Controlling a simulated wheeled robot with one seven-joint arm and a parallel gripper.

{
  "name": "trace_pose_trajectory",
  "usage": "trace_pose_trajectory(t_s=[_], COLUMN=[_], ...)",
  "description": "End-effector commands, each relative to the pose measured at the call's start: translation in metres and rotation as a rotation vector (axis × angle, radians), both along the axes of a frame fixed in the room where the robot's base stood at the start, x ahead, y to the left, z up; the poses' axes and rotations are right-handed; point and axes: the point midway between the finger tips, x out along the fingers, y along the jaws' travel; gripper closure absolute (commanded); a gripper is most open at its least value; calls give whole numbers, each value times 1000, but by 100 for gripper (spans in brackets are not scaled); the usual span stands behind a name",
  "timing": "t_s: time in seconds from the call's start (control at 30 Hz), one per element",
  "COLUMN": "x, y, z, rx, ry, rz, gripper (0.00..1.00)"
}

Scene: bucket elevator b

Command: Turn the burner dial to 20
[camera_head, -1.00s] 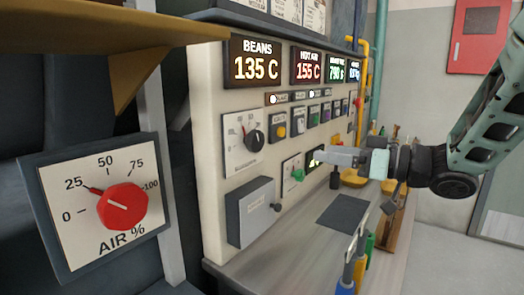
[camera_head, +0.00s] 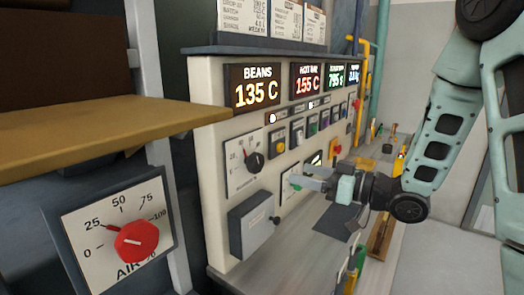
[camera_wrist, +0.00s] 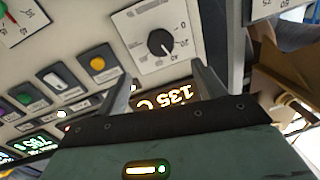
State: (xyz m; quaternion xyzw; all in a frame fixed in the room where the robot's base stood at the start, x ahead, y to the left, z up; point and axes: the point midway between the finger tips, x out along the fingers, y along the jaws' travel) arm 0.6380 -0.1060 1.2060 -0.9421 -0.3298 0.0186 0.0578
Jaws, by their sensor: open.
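A black round dial (camera_head: 254,161) with a numbered scale on a white plate sits on the cream control panel (camera_head: 215,150), below the BEANS display. It also shows in the wrist view as a black knob (camera_wrist: 160,42), with the scale upside down and numbers such as 0, 20 and 40. I cannot read a burner label on it. My gripper (camera_head: 310,180) is open and empty in front of the panel, right of and below the black dial in the head view. In the wrist view the two fingers (camera_wrist: 163,73) are apart, and the dial lies beyond their tips.
A red AIR % dial (camera_head: 136,241) is at lower left, under a wooden shelf (camera_head: 110,125). A grey box (camera_head: 252,222) projects from the panel below the black dial. Buttons, including a yellow one (camera_wrist: 97,63), sit beside the dial. A grey counter (camera_head: 290,255) runs below.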

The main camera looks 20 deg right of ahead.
Motion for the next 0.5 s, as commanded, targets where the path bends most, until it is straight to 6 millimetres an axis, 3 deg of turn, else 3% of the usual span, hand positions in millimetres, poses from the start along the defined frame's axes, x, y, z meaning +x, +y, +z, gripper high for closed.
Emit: trace_pose_trajectory(t_s=[0.13,0.5], x=[7,67], y=[9,56], z=[3,2], rx=[-2,-1], ry=[4,2], rz=[1,0], gripper=[31,31])
